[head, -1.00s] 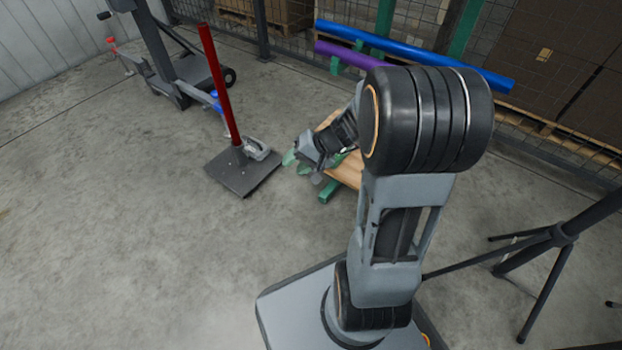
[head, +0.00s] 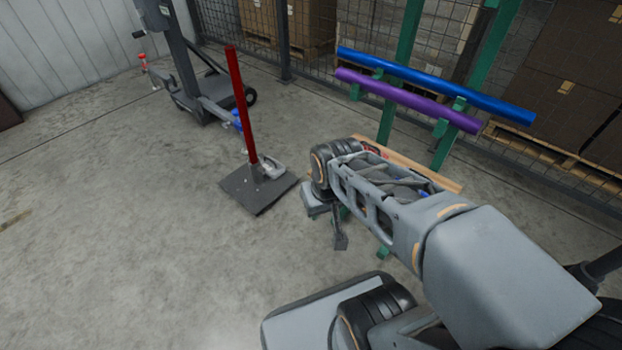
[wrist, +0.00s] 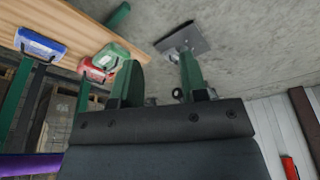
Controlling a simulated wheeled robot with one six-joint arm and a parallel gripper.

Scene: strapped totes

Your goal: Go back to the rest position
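My gripper (wrist: 158,72) shows in the wrist view with its two green fingers apart and nothing between them. In the head view my folded arm reaches over the wooden bench top (head: 432,175), and the fingers are not clear there. The wrist view shows a blue item (wrist: 40,45), a red item (wrist: 94,70) and a green item (wrist: 112,54) on the wooden board (wrist: 85,20). The green item is close to the left finger but looks apart from it.
A red post (head: 241,105) stands on a grey plate (head: 250,192) left of my arm, with a light grey piece (head: 272,166) on the plate. Blue (head: 430,82) and purple (head: 405,97) rolls lie on a green rack behind. Floor at left is clear.

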